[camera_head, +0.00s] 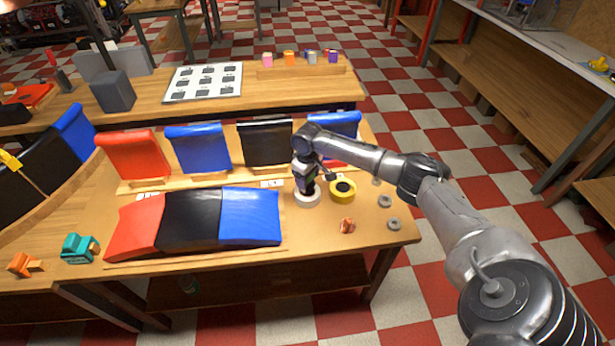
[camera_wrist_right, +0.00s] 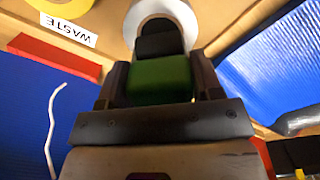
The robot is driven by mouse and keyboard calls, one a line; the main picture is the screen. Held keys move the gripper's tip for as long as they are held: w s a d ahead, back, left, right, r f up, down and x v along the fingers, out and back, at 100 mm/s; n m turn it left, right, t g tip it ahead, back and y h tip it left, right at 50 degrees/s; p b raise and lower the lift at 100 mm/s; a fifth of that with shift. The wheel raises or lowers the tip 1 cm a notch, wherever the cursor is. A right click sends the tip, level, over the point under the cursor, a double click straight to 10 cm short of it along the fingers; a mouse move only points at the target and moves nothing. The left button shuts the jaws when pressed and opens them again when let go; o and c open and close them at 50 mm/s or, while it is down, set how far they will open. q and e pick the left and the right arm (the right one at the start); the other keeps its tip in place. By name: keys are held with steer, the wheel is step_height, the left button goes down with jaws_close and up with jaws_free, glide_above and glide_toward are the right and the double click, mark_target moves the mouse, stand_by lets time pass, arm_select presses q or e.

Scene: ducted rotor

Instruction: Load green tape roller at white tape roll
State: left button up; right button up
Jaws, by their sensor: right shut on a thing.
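My right gripper (camera_head: 307,184) is shut on the green tape roller (camera_wrist_right: 162,80). The roller shows as a green block with a black end, between the two fingers in the right wrist view. The white tape roll (camera_head: 308,201) lies flat on the table directly below the gripper in the head view. In the right wrist view the roller's black end overlaps the middle of the white tape roll (camera_wrist_right: 162,8). I cannot tell whether they touch. The gripper hides much of the roller in the head view. My left gripper is not in view.
A yellow tape roll (camera_head: 343,190) lies just right of the white one. Grey rings (camera_head: 394,224) and an orange piece (camera_head: 347,226) lie near the right edge. Red, black and blue panels (camera_head: 191,219) cover the left. A teal dispenser (camera_head: 78,248) stands front left.

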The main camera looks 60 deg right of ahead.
steer(key=shift+f, duration=0.4)
stand_by(0.6)
stand_by(0.8)
steer(key=shift+p, duration=0.4)
stand_by(1.0)
steer(key=shift+f, duration=0.1)
stand_by(0.4)
steer(key=shift+p, duration=0.35)
